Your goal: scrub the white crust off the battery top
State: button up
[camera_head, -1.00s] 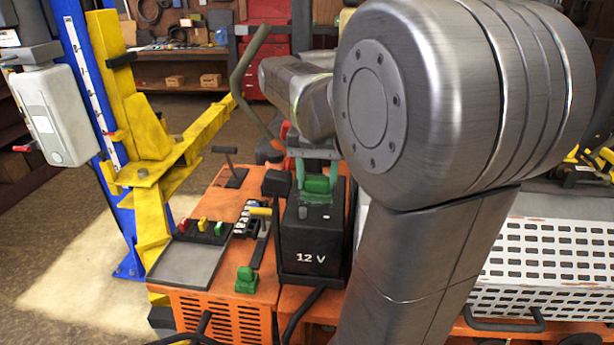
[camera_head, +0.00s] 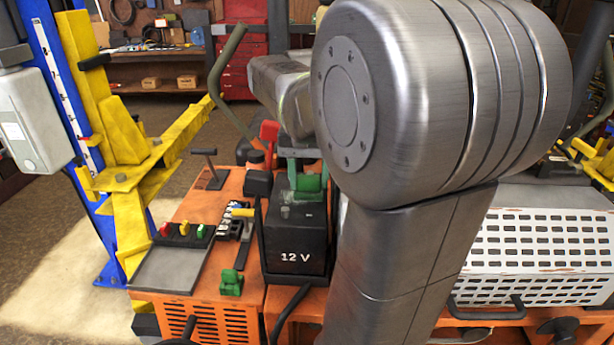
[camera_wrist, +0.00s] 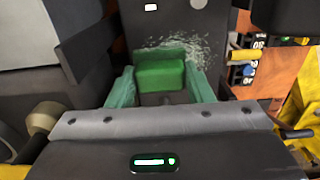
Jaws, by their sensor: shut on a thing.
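The black battery (camera_head: 297,240) marked "12 V" stands upright on the orange machine. Its top also shows in the wrist view (camera_wrist: 160,22), with a speckled patch of white crust (camera_wrist: 205,50) just beyond my gripper. My gripper (camera_head: 306,172) is over the back part of the battery top. Its green fingers are shut on a green block (camera_wrist: 160,75), which looks like the scrubber's handle. The block's underside is hidden, so I cannot tell whether it touches the crust. My arm hides the battery's right side in the head view.
Left of the battery are a grey tray (camera_head: 165,270), red, yellow and green pieces, and a small green clamp-like part (camera_head: 231,283). A white perforated cover (camera_head: 540,240) is at right.

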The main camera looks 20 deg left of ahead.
jog(key=shift+s+a+r, duration=0.1)
jog(key=shift+s+a, duration=0.1)
jog(key=shift+a, duration=0.8)
jog(key=shift+s+a, duration=0.25)
jog(key=shift+a, duration=0.75)
jog(key=shift+s+a, duration=0.25)
jog(key=shift+a, duration=0.75)
jog(key=shift+f, duration=0.2)
notch_tip(320, 180, up, 6)
jog(key=shift+r, duration=0.15)
notch_tip(320, 180, up, 3)
jog(key=shift+f, duration=0.1)
